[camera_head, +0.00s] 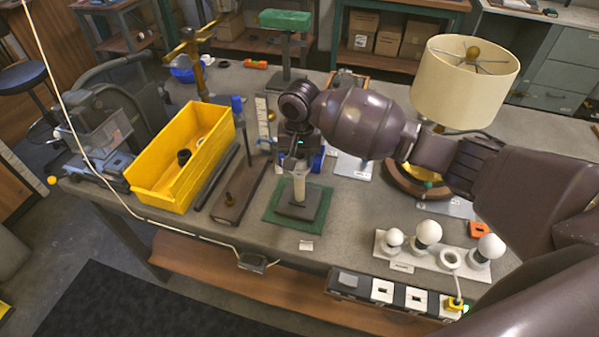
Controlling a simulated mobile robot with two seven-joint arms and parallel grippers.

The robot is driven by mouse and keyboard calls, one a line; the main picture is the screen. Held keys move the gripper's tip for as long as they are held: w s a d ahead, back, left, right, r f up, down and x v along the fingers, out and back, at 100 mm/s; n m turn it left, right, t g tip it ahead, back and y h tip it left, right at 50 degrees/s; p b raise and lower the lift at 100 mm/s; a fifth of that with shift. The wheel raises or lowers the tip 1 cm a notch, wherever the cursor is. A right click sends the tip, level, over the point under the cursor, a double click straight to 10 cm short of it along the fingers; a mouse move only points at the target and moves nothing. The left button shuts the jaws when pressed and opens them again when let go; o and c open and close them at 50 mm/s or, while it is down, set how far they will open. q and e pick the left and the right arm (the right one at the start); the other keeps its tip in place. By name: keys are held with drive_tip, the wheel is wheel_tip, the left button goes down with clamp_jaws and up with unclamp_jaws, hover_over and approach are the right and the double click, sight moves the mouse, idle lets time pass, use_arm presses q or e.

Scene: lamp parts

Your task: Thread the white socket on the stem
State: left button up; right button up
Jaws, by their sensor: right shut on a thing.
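My right gripper (298,161) points down over the green mat (272,217) and is shut on the white socket (299,172). The socket is a small pale piece, partly hidden by the fingers. Directly below it a short upright stem (299,190) stands on a dark square base plate (291,211) on the mat. The socket and the stem line up closely. I cannot tell whether the socket sits around the stem's top or just above it. My left gripper is not in view.
A yellow bin (163,197) with a dark part inside stands at the left. A dark-based fixture (231,204) lies beside the mat. A lamp with a cream shade (463,84) stands behind my right arm. White bulbs on a strip (428,232) and a power strip (392,293) are front right.

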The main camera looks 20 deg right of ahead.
drive_tip(key=shift+s+f+m, duration=0.2)
drive_tip(key=shift+f+m, duration=0.1)
drive_tip(key=shift+m, duration=0.8)
drive_tip(key=m, duration=0.7)
drive_tip(key=shift+f, duration=0.1)
drive_tip(key=o, duration=0.7)
drive_tip(key=shift+m, duration=0.6)
drive_tip(key=o, duration=0.6)
